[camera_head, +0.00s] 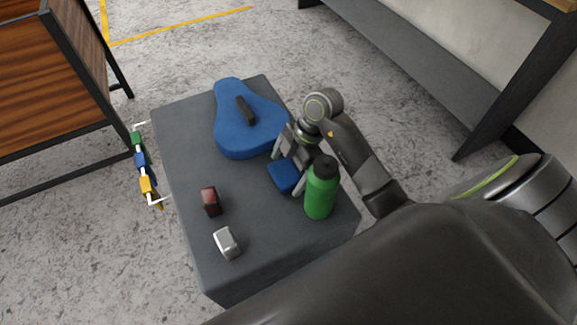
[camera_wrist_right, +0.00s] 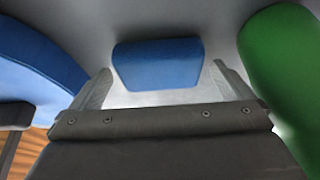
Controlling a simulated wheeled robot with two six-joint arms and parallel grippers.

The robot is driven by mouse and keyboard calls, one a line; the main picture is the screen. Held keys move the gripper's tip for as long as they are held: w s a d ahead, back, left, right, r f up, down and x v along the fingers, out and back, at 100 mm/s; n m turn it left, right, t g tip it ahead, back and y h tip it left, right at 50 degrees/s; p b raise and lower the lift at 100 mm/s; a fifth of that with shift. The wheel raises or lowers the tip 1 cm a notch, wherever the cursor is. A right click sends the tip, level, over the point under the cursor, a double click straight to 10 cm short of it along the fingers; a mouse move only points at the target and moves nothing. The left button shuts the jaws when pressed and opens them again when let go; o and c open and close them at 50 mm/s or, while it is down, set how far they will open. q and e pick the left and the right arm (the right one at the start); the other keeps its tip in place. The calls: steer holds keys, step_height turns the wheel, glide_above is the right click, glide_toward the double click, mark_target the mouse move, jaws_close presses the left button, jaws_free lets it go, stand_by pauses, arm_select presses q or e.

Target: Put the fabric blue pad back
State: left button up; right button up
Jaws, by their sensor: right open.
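A small blue pad (camera_head: 283,176) lies on the grey box top. It also shows in the right wrist view (camera_wrist_right: 158,66), just ahead of and between the fingertips. My right gripper (camera_head: 287,169) is open and low over the box, its fingers to either side of the pad's near edge. I cannot tell whether they touch it. A larger blue saddle-shaped piece (camera_head: 240,137) lies beyond, with a black bar (camera_head: 246,110) on it. My left gripper is not in view.
A green bottle (camera_head: 321,190) stands close beside the right gripper, also at the right of the wrist view (camera_wrist_right: 280,75). A dark red block (camera_head: 210,201) and a silver piece (camera_head: 227,243) lie on the box (camera_head: 175,150). Coloured blocks (camera_head: 141,161) hang at its left side.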

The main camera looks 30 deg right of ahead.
steer(key=shift+r, duration=0.2)
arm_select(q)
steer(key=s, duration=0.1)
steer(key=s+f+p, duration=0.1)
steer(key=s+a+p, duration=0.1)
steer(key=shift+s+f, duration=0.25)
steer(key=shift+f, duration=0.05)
arm_select(e)
steer(key=v, duration=1.2)
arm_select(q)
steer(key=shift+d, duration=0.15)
arm_select(e)
steer(key=shift+f, duration=0.1)
